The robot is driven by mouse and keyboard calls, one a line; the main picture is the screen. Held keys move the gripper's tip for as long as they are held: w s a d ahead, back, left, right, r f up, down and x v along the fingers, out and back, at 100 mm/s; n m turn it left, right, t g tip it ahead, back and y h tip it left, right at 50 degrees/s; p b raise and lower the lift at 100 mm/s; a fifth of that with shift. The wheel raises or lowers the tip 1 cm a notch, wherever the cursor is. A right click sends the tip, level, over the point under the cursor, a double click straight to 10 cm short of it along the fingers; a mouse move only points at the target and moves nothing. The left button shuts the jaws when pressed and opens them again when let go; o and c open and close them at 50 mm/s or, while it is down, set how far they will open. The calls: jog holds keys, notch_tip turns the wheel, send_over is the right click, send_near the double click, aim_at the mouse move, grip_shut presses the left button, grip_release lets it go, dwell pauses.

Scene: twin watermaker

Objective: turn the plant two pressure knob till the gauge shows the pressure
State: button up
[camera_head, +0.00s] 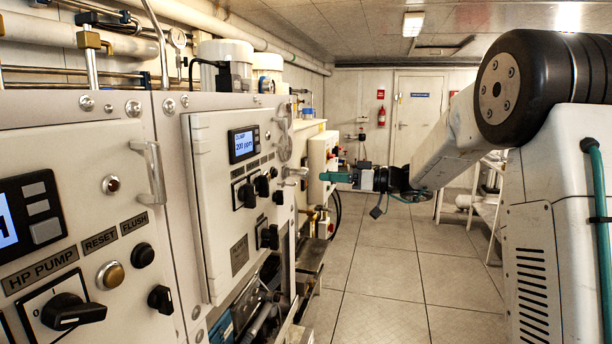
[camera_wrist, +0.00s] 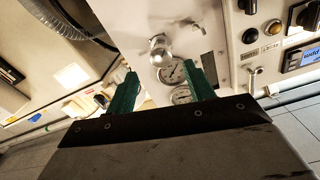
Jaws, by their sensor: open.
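A silver metal knob (camera_head: 297,172) sticks out from the right edge of a cream control panel (camera_head: 215,145). In the wrist view the knob (camera_wrist: 160,48) is beyond my fingertips, with a round white gauge (camera_wrist: 172,72) close beside it. A second gauge (camera_wrist: 181,95) shows between my fingers, partly hidden. The gauge readings are too small to tell. My gripper (camera_head: 324,177) has green fingers pointing at the knob, with a gap between them and it. In the wrist view my gripper (camera_wrist: 162,72) is open and empty. No plant number is readable.
The panel carries a lit display (camera_head: 243,144) reading 200 ppm and several black knobs. A nearer panel with an HP PUMP switch (camera_head: 72,311) stands at left. The tiled floor (camera_head: 400,270) of the aisle is clear. A door (camera_head: 418,115) is at the far end.

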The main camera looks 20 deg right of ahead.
aim_at(308, 174)
jog(key=x, duration=0.7)
jog(key=shift+w+a, duration=0.1)
jog(key=shift+a, duration=0.1)
jog(key=c, duration=1)
